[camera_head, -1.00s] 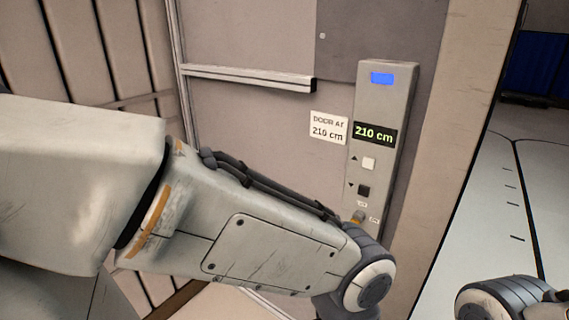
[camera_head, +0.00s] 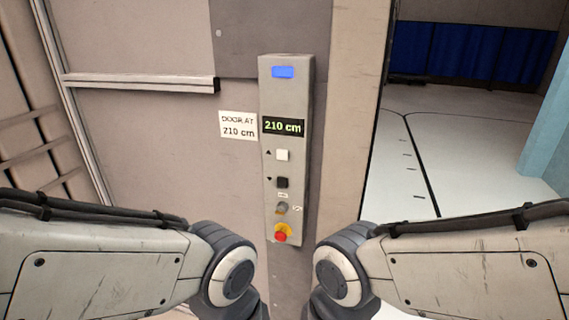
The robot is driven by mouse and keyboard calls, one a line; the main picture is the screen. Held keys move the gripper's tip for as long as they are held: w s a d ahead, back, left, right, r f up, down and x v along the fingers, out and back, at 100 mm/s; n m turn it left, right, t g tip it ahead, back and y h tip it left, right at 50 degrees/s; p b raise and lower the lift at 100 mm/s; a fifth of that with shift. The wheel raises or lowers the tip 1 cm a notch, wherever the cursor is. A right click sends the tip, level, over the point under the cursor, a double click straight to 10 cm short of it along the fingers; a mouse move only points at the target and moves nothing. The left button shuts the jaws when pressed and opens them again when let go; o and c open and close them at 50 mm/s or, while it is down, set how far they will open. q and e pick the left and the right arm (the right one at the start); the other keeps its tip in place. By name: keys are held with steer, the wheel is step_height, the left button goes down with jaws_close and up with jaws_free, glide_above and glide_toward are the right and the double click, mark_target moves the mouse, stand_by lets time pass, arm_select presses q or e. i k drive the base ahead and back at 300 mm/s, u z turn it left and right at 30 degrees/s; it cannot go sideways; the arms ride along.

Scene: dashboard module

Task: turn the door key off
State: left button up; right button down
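The door key switch (camera_head: 282,208) is a small round knob low on the grey control panel (camera_head: 291,100). Two small labels sit above and to the right of it. It is too small to read which way it is turned. Just below it is a red button on a yellow base (camera_head: 282,234). The panel's screen (camera_head: 283,126) reads 210 cm. My two arms come in from the left and right below the panel. Both grippers are out of the picture.
A white up button (camera_head: 282,155) and a black down button (camera_head: 282,182) are above the key. A sign (camera_head: 238,125) reading "DOOR AT 210 cm" is on the wall to the left. An open doorway shows a clear pale floor (camera_head: 450,160) at the right.

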mark_target(282, 207)
steer(key=u, duration=0.45)
steer(key=k, duration=1.1)
steer(key=u, duration=1.35)
steer(key=i, duration=1.3)
steer(key=z, duration=1.15)
steer(key=i, duration=0.25)
steer(key=z, duration=0.15)
